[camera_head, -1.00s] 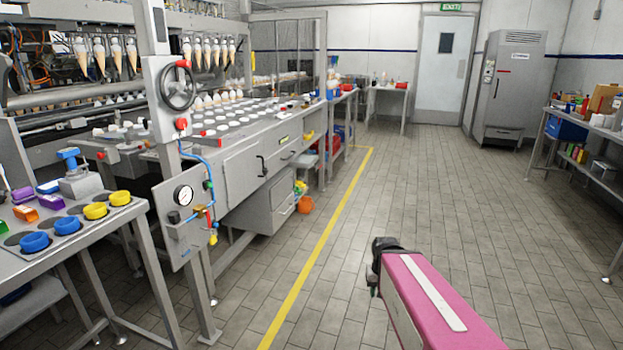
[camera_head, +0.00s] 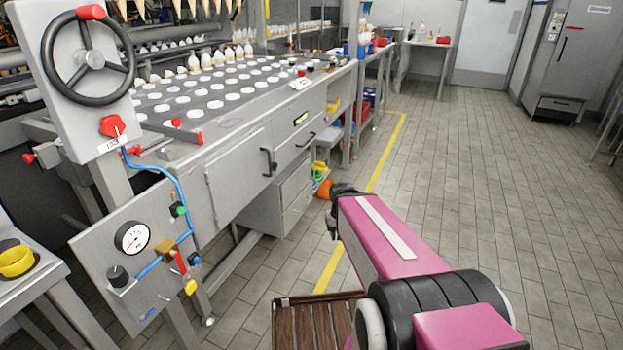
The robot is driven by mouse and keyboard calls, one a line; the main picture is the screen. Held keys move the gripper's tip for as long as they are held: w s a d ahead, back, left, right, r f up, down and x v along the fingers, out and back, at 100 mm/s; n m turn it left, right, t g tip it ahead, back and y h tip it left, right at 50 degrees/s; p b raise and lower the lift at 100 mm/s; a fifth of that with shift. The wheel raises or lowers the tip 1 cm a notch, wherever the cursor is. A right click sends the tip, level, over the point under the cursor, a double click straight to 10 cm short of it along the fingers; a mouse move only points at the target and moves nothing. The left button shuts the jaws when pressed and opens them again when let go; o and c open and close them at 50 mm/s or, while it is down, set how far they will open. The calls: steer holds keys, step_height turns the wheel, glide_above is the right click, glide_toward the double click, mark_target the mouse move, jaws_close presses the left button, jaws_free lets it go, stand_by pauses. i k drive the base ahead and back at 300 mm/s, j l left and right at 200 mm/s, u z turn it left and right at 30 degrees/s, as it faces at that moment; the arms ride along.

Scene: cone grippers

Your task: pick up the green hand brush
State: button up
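I cannot make out a green hand brush for certain in the head view. Small green and yellow items (camera_head: 319,171) lie on a low shelf beside the machine's drawers, too small to name. My pink arm reaches forward from the bottom right. The black part at its far end (camera_head: 343,203) hangs over the floor, apart from any object. Its fingers cannot be made out, and nothing visible is held there.
The cone machine (camera_head: 230,150), with its handwheel (camera_head: 88,55) and gauge panel (camera_head: 140,250), fills the left. A side table (camera_head: 372,65) and a back table (camera_head: 430,45) with small items stand beyond. Tiled floor (camera_head: 470,180) is open at right. Brown slats (camera_head: 300,325) lie below my arm.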

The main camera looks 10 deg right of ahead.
mark_target(318, 177)
steer(key=i+u, duration=0.2)
steer(key=u, duration=0.45)
steer(key=k+l+u, duration=0.1)
steer(key=u, duration=0.8)
steer(key=k+u, duration=0.1)
steer(key=u, duration=0.3)
steer(key=j+u, duration=0.1)
steer(key=u, duration=0.25)
steer(key=i+j+u, duration=0.1)
steer(key=u, duration=0.25)
steer(key=i+u, duration=0.15)
steer(key=u, duration=0.2)
steer(key=z, duration=0.45)
steer(key=j+z, duration=0.1)
steer(key=z, duration=0.85)
steer(key=k+z, duration=0.1)
steer(key=z, duration=0.4)
steer(key=i+z, duration=0.1)
steer(key=z, duration=0.6)
steer(key=i+l+u, duration=0.1)
steer(key=l, duration=0.25)
steer(key=i+l, duration=0.25)
steer(key=l, duration=0.15)
steer(key=i+l+u, duration=0.15)
steer(key=l, duration=0.2)
steer(key=i+l, duration=0.15)
steer(key=l, duration=0.25)
steer(key=i+l+u, duration=0.15)
steer(key=l, duration=0.2)
